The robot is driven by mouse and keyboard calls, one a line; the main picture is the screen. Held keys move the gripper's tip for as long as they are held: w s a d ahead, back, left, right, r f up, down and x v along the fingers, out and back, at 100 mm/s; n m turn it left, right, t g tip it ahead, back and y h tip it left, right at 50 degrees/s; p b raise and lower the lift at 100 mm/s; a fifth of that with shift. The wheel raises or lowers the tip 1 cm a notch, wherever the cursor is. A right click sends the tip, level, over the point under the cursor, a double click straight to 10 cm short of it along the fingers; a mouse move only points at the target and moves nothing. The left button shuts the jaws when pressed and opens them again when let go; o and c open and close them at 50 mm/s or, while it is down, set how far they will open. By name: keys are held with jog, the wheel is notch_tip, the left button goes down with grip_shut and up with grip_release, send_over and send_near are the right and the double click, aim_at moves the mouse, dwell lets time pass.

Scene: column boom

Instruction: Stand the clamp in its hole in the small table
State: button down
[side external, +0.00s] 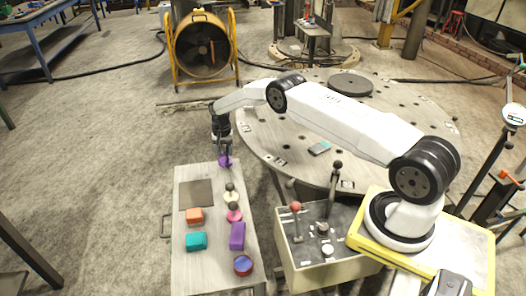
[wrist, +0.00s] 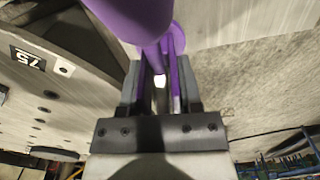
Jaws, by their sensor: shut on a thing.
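My gripper (side external: 222,150) points down at the far end of a narrow grey table (side external: 190,270). It is shut on a purple thing (side external: 225,161), which I take to be the clamp. In the wrist view the purple clamp (wrist: 140,15) has a thick rounded part near the camera, with thinner purple rods and a disc between and beyond the fingers of my gripper (wrist: 160,85). I cannot tell whether its lower end touches the table. No hole is clearly visible in the narrow table.
On the narrow table are a dark square plate (side external: 196,194), an orange block (side external: 194,216), a teal block (side external: 196,241), a purple block (side external: 237,236), a round tin (side external: 243,265) and two knobbed pieces (side external: 234,215). A large round table (side external: 400,110) and a lever box (side external: 330,260) stand right.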

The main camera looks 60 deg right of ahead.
jog(key=shift+w+f, duration=0.1)
jog(key=shift+f, duration=0.7)
jog(key=c, duration=0.6)
grip_release()
jog(key=shift+o, duration=0.2)
jog(key=shift+r, duration=0.15)
jog(key=shift+r, duration=3.55)
jog(key=o, duration=0.6)
jog(key=shift+c, duration=0.2)
